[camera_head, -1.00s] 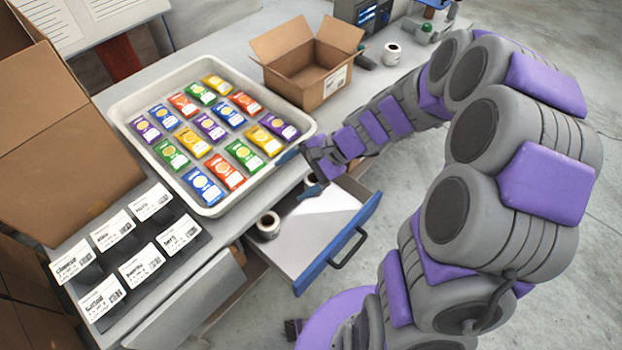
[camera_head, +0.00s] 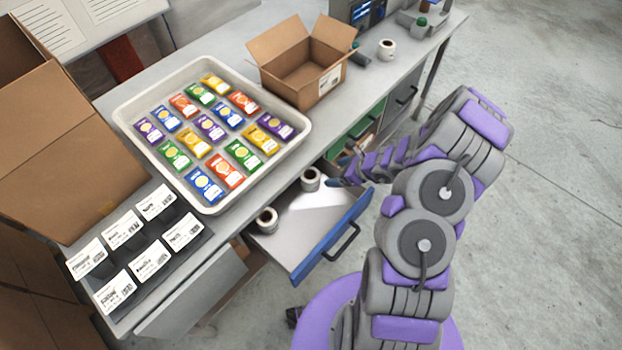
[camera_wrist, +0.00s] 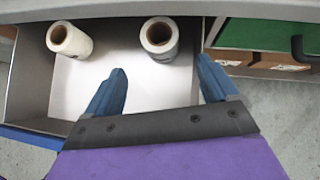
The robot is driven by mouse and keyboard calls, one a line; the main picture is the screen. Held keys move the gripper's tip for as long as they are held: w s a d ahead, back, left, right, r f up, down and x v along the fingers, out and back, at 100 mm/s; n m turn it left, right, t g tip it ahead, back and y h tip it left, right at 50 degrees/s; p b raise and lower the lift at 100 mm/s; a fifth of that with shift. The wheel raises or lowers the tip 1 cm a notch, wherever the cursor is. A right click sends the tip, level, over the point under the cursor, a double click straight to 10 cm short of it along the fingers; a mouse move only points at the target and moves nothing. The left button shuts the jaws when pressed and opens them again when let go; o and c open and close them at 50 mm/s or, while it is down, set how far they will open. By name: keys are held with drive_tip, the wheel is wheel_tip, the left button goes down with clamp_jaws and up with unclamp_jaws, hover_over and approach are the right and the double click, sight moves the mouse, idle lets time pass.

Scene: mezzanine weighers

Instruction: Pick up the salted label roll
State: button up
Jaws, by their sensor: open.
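Two white label rolls with dark cores stand in the open drawer (camera_head: 283,250): one roll (camera_head: 266,220) nearer the front left, one roll (camera_head: 311,179) farther back. Neither shows readable writing, so I cannot tell which is salted. My gripper (camera_head: 340,183) is at the drawer's right end, close to the back roll. In the wrist view my gripper (camera_wrist: 162,68) has its two blue fingers spread and nothing between them. The right roll (camera_wrist: 159,39) lies beyond the gap between the fingertips; the left roll (camera_wrist: 69,40) is outside the left finger.
An open cardboard box (camera_head: 300,80) and another white roll (camera_head: 386,50) are on the bench behind. A green-fronted drawer (camera_wrist: 268,34) adjoins the open one.

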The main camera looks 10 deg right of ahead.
drive_tip(key=b, duration=0.2)
approach(308, 177)
drive_tip(key=a, duration=0.3)
drive_tip(key=shift+w+a+f, duration=0.2)
drive_tip(key=shift+w, duration=0.2)
drive_tip(key=shift+w+d+f, duration=0.15)
drive_tip(key=shift+w+f, duration=0.05)
drive_tip(key=shift+f, duration=0.1)
drive_tip(key=x, duration=0.4)
drive_tip(key=shift+d+f+b, duration=0.1)
drive_tip(key=shift+f+b, duration=0.15)
drive_tip(key=shift+b, duration=0.1)
drive_tip(key=shift+w+a+f, duration=0.15)
drive_tip(key=shift+a, duration=0.2)
drive_tip(key=shift+d, duration=0.3)
drive_tip(key=c, duration=0.5)
drive_tip(key=shift+a, duration=0.1)
drive_tip(key=c, duration=0.3)
drive_tip(key=shift+c, duration=0.2)
